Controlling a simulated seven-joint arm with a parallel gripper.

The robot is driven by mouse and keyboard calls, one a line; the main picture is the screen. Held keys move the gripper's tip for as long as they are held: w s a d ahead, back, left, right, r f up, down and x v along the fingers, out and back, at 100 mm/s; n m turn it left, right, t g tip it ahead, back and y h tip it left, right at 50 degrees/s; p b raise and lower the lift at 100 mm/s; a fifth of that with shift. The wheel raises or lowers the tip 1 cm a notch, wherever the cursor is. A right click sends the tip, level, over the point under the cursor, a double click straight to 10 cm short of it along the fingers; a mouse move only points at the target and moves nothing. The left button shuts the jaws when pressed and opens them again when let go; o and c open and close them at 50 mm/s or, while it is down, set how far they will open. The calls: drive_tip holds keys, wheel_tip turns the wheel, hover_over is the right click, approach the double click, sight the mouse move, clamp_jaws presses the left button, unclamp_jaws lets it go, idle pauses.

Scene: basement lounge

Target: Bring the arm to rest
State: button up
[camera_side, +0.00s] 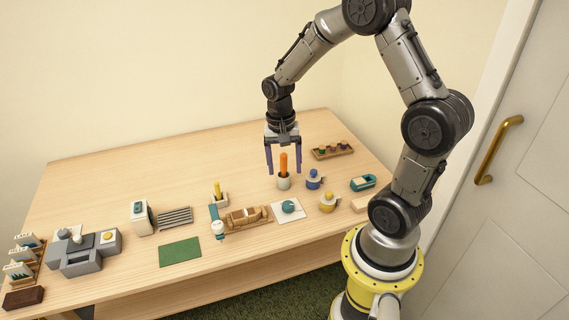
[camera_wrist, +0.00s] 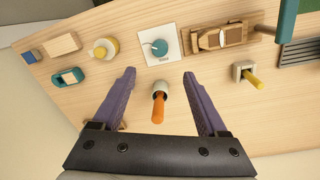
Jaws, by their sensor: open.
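My gripper (camera_side: 284,172) is open, pointing down over the table, with its two purple fingers apart and nothing held between them. An orange stick (camera_side: 284,162) stands upright in a small whitish cup (camera_side: 284,183) on the table. In the side view the stick shows between the fingers, with clear gaps on both sides. In the wrist view the stick (camera_wrist: 158,108) and the cup (camera_wrist: 161,86) also show between the spread fingers (camera_wrist: 159,75), touching neither.
Right of the cup are a blue-topped pot (camera_side: 313,180), a yellow-topped pot (camera_side: 327,203), a teal tape-like item (camera_side: 363,183) and a rack (camera_side: 332,151). Left are a wooden tray (camera_side: 247,217), a yellow stick's holder (camera_side: 219,200) and a grey machine (camera_side: 82,255). The back-left table is clear.

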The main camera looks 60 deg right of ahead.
drive_tip(key=shift+r, duration=0.2)
drive_tip(key=s+a+r+n+t, duration=0.1)
drive_tip(key=a+r+n+t, duration=0.1)
drive_tip(key=a+r, duration=0.45)
drive_tip(key=s+a+r+n+t, duration=0.1)
drive_tip(key=a+r+n+t, duration=0.2)
drive_tip(key=r, duration=0.6)
drive_tip(key=s+a+r+n+t, duration=0.1)
drive_tip(key=s+a+n, duration=0.3)
drive_tip(key=s+n, duration=0.4)
drive_tip(key=s, duration=0.2)
drive_tip(key=shift+s+r, duration=0.15)
drive_tip(key=shift+s, duration=0.25)
